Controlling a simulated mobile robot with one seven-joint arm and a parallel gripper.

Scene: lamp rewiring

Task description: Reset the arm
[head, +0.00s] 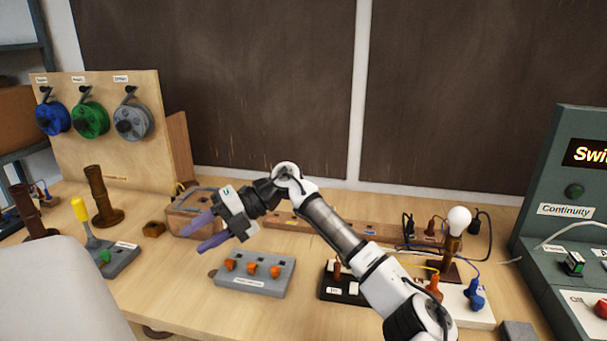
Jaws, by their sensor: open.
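My arm reaches up from the lower right over the workbench, bends at the elbow and points left. My gripper (205,236) is at its end, in the middle left of the head view. Its two purple fingers are spread apart with nothing between them. It appears above the bench, in front of a wooden box with a handle (182,222) and left of a grey block with orange knobs (252,274). The exact height over the bench is hard to tell.
Blue, green and grey spools (90,120) hang on a wooden board at the left. A lamp with a white bulb (459,219) and wires stands at the right, beside a green test panel (565,185). A grey rounded shape (55,295) fills the lower left. Bare bench (180,290) shows at front left.

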